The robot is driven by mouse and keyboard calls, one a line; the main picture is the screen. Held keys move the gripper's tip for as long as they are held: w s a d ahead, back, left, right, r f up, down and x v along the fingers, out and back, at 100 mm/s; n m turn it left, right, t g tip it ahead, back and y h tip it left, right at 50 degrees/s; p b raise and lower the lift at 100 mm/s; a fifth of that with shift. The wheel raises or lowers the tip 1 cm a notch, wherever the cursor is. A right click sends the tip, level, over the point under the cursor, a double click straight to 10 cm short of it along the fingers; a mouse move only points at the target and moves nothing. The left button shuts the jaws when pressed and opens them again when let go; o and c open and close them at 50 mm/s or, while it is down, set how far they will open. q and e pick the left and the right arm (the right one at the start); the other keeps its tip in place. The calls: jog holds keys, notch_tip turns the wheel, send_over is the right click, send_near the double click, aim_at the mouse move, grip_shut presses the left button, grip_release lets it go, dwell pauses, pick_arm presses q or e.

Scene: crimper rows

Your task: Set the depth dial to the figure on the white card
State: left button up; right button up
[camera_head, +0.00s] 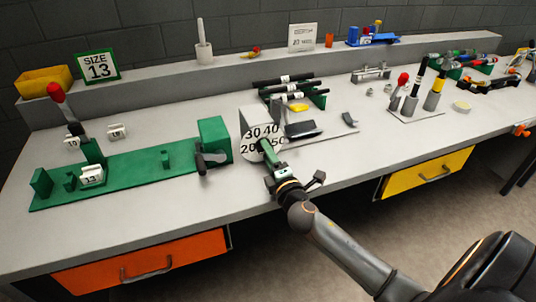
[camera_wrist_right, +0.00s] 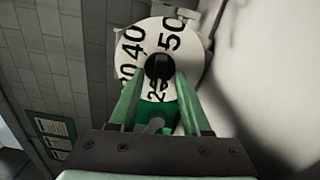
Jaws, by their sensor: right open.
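The depth dial (camera_head: 250,146) is a round white face with black figures 20, 30, 40 and 50, on the front of a box at the middle of the bench. In the right wrist view the dial (camera_wrist_right: 188,50) has a black knob (camera_wrist_right: 158,68) at its centre. My right gripper (camera_head: 266,148) is at the dial. In the right wrist view its green fingers (camera_wrist_right: 158,80) are open on either side of the knob; contact cannot be told. The knob's setting is unclear. A white card (camera_head: 302,37) stands on the back ledge, its print too small to read. My left gripper is not in view.
A green fixture (camera_head: 130,172) with a red-knobbed lever lies to the left. A green-framed SIZE 13 card (camera_head: 97,65) stands behind it. A black tray (camera_head: 302,129) and dark rods (camera_head: 285,82) are close right of the dial. The bench front is clear.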

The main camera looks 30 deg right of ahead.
pick_arm(q)
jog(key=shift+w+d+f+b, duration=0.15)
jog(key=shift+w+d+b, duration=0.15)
jog(key=shift+b, duration=0.2)
pick_arm(e)
jog(key=v, duration=1.2)
jog(key=shift+s, duration=0.3)
pick_arm(q)
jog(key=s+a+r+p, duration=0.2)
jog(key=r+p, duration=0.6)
jog(key=p, duration=0.4)
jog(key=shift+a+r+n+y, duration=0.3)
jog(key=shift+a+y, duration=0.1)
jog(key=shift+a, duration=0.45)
pick_arm(e)
jog(key=s+a+f+m+g+y, duration=0.6)
jog(key=s+a+f+m+g, duration=0.2)
jog(key=s+a+f+m, duration=0.5)
jog(key=shift+s+a+f+m+y, duration=0.35)
jog(key=shift+a+f+m+y, duration=0.1)
jog(key=shift+a+m, duration=0.3)
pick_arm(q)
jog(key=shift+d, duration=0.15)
pick_arm(e)
jog(key=shift+d, duration=0.1)
